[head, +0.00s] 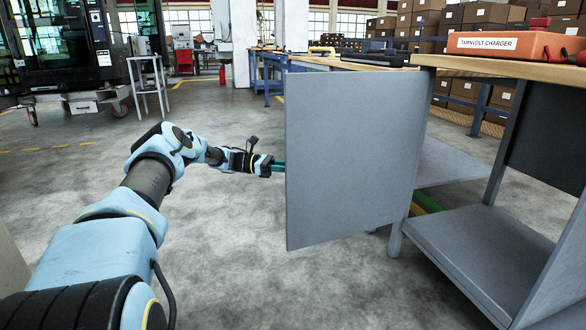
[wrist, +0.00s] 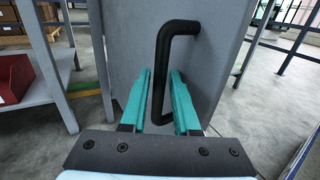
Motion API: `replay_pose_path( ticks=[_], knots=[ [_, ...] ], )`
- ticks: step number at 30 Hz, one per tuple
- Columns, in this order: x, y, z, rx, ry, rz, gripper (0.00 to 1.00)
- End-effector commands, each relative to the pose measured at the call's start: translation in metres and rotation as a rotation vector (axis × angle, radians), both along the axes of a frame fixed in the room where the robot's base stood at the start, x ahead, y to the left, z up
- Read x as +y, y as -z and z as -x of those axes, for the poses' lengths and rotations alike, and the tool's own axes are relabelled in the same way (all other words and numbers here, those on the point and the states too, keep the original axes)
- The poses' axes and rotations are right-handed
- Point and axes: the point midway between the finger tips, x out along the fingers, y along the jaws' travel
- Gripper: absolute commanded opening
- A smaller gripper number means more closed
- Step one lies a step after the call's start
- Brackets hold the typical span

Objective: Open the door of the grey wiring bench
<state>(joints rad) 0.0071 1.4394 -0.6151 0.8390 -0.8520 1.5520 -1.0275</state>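The grey door (head: 350,150) of the wiring bench (head: 480,230) stands swung out from the bench front, with the shelves inside visible to its right. In the wrist view the door (wrist: 125,40) fills the middle, and its black bar handle (wrist: 163,70) is upright there. My gripper (wrist: 161,74) has its teal fingers apart, one on each side of the handle's bar, with small gaps showing. In the head view my gripper (head: 279,167) is at the door's left edge, its fingertips and the handle hidden behind the panel.
An orange charger case (head: 515,44) lies on the wooden bench top. A red bin (wrist: 14,78) sits on a shelf at left in the wrist view. The floor left of the door is clear.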

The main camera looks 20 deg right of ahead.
Motion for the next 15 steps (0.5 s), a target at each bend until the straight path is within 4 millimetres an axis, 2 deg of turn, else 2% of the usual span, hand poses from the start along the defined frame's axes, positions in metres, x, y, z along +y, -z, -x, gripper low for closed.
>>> replay_pose_path(
  ticks=[5, 15],
  knots=[
    [0.011, 0.000, -0.007, -0.001, -0.004, 0.000, 0.30],
    [0.067, 0.002, -0.039, -0.002, -0.004, 0.000, 0.30]
  ],
)
